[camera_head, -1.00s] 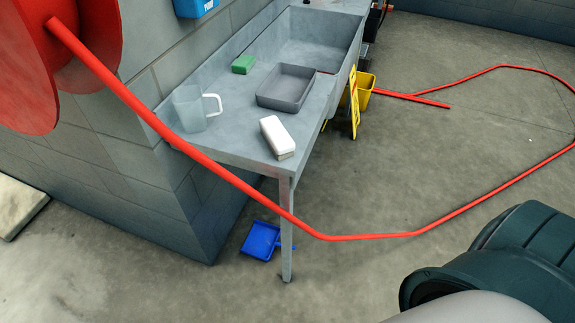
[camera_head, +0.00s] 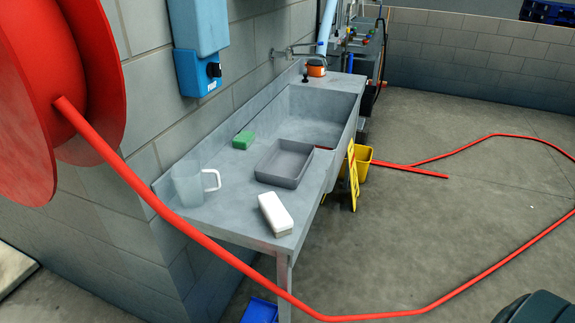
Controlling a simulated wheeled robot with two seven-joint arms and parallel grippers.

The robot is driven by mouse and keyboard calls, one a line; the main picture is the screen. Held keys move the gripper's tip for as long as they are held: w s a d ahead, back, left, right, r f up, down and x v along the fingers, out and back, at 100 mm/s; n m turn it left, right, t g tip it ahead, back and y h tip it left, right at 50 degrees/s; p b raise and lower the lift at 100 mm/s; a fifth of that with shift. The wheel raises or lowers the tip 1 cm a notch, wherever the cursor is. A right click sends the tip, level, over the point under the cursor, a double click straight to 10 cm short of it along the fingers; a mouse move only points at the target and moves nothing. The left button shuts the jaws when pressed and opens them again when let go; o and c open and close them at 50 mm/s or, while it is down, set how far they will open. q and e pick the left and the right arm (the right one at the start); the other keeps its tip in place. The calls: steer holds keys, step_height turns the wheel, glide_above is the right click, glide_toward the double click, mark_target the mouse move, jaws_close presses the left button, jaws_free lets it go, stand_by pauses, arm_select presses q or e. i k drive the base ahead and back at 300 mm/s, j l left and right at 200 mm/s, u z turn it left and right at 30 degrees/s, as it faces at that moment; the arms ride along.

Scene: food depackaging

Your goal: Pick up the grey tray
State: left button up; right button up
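The grey tray (camera_head: 266,177) is a shallow, empty rectangular tray. It lies flat on the grey sink counter (camera_head: 228,217), just in front of the sink basin (camera_head: 318,106). Neither of my grippers is in view.
On the counter, a clear jug (camera_head: 186,184) stands left of the tray, a green sponge (camera_head: 243,139) behind it and a white-topped block (camera_head: 275,212) in front. A red hose (camera_head: 205,246) from a reel (camera_head: 70,95) crosses before the counter. Yellow buckets (camera_head: 361,163) stand right. Open floor (camera_head: 440,225) lies right.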

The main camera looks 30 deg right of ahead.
mark_target(285, 164)
steer(key=i+l, duration=0.1)
steer(key=l, duration=0.6)
steer(key=i+l+u, duration=0.1)
steer(key=l, duration=0.6)
steer(key=i+l, duration=0.15)
steer(key=l, duration=1.3)
steer(key=i+l+u, duration=0.1)
steer(key=l, duration=0.6)
steer(key=i, duration=0.05)
